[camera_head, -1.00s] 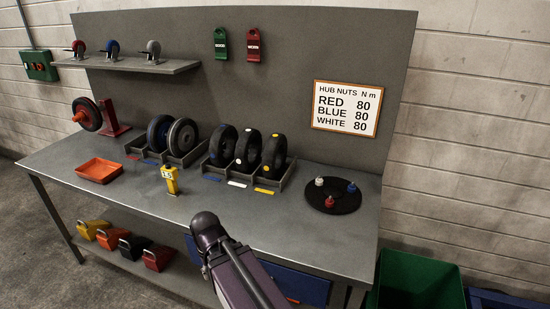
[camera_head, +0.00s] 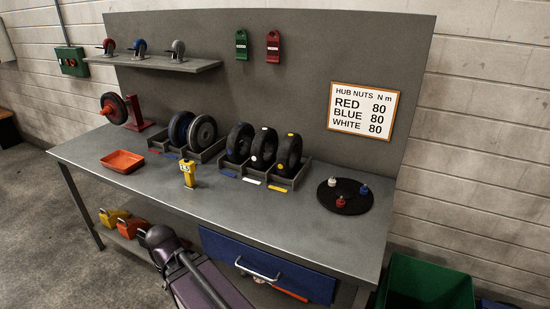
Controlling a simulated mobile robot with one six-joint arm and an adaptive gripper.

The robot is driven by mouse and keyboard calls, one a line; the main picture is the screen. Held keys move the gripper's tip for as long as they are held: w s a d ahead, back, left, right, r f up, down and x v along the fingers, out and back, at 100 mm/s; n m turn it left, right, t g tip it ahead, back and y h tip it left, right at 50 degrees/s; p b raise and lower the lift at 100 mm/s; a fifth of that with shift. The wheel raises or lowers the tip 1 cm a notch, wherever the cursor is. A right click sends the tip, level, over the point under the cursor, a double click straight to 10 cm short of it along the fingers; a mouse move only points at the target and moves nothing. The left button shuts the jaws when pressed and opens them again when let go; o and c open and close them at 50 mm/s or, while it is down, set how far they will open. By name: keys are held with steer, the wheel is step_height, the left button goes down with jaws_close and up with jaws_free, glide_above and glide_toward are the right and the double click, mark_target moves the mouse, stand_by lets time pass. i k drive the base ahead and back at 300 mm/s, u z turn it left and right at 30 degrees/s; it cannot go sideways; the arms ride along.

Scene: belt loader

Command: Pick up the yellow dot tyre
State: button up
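The yellow dot tyre (camera_head: 289,153) is a black tyre with a yellow dot on its upper tread. It stands upright at the right end of a grey rack (camera_head: 267,181), in the slot with a yellow label (camera_head: 277,189). To its left in the same rack stand the white dot tyre (camera_head: 263,148) and another black tyre (camera_head: 240,143) above a blue label. My purple arm shows at the bottom, well short of the rack and in front of the bench. My gripper's fingers cannot be made out, so I cannot tell their state.
A yellow device (camera_head: 188,172) stands on the bench before the racks. An orange tray (camera_head: 122,161) lies left, and a black disc with coloured nuts (camera_head: 344,197) lies right. A blue drawer (camera_head: 268,266) is below the benchtop. The bench front is mostly clear.

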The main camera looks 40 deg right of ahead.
mark_target(288, 158)
steer(key=u, duration=0.55)
steer(key=k, duration=0.95)
steer(key=z, duration=0.65)
steer(key=i, duration=0.55)
steer(key=u, duration=0.05)
